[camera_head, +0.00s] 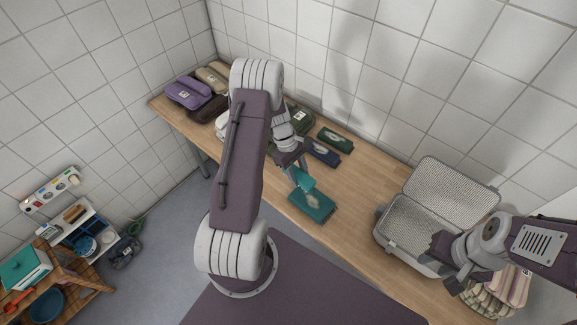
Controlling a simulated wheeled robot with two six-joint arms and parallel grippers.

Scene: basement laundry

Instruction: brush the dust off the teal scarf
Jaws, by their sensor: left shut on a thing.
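The teal scarf (318,213) lies folded flat on the wooden table, with a pale dusty patch on its top. My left gripper (297,172) comes down over the scarf's far edge. It is shut on a small teal brush (304,182), whose lower end is at or just above the scarf; I cannot tell if they touch. My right gripper (449,277) is at the lower right by the open case, and its fingers are too unclear to judge.
An open silver mesh case (421,222) stands at the right. Striped cloth (511,290) lies beside it. Dark green (337,139) and navy (323,153) folded pieces lie behind the scarf. Purple (188,92) and other bundles fill the far left. Clear wood lies between scarf and case.

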